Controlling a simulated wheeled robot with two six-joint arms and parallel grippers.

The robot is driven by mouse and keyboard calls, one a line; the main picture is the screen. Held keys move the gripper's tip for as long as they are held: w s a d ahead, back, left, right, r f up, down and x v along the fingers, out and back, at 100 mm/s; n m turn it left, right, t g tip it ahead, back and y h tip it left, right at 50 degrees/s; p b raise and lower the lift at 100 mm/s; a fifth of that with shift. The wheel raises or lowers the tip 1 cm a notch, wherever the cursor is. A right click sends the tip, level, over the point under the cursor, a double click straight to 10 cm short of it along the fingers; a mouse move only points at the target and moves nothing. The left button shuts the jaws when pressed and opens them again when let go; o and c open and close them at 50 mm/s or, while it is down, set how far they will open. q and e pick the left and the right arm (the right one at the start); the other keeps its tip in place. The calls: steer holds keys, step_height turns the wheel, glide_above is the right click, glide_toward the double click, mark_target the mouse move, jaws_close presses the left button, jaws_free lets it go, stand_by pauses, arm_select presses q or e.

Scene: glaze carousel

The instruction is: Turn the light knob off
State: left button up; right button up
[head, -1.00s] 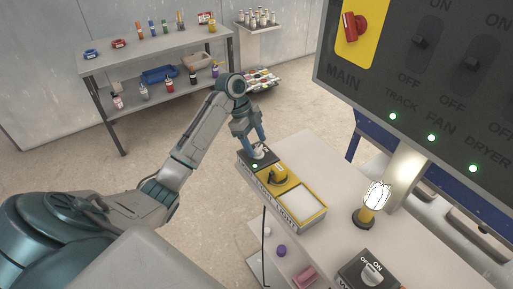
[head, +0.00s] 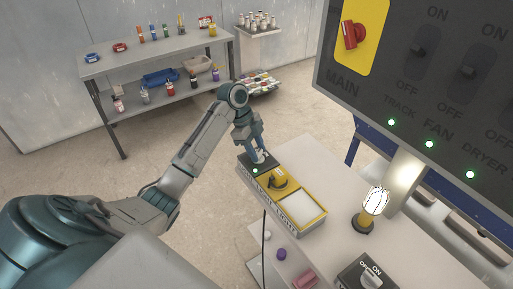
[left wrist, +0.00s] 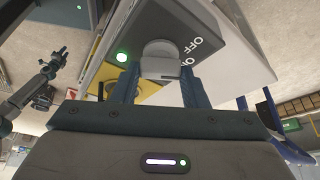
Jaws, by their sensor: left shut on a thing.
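A grey knob (left wrist: 160,58) stands on a dark panel (left wrist: 185,20) marked OFF and ON, at the far end of a long control box. My left gripper (head: 262,158) comes down over this panel and is shut on the knob, one finger on each side. In the left wrist view its fingers (left wrist: 160,88) flank the knob; which mark the knob points to I cannot tell. A green light (left wrist: 123,57) glows beside it. A second grey knob (head: 371,274), with ON and OFF marks, sits on a dark box at the lower right.
The control box also has a yellow panel with a black-and-yellow knob (head: 278,178) and a white panel (head: 300,207). A caged lamp (head: 375,201) is lit on the bench. A switchboard (head: 425,80) hangs at upper right. Shelves (head: 160,55) stand behind.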

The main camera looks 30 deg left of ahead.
arm_select(q)
steer(key=shift+r+n+p, duration=0.2)
steer(key=shift+n+p, duration=0.3)
steer(key=shift+p, duration=0.1)
steer(key=n+t+p, duration=0.1)
steer(key=n+p, duration=0.2)
steer(key=p, duration=0.1)
steer(key=n+t+y+p, duration=0.1)
steer(key=n+p, duration=0.2)
steer(key=n, duration=0.1)
steer(key=shift+s+d+r+t+y+p, duration=0.1)
steer(key=shift+s+t+y+p, duration=0.1)
steer(key=shift+t+y+p, duration=0.15)
steer(key=shift+n+t+y+p, duration=0.25)
steer(key=shift+n+p, duration=0.65)
steer(key=shift+n, duration=0.1)
steer(key=shift+f+n+y+p, duration=0.25)
steer(key=shift+n+p, duration=0.25)
steer(key=shift+n, duration=0.3)
steer(key=o, duration=1)
steer(key=shift+d, duration=0.1)
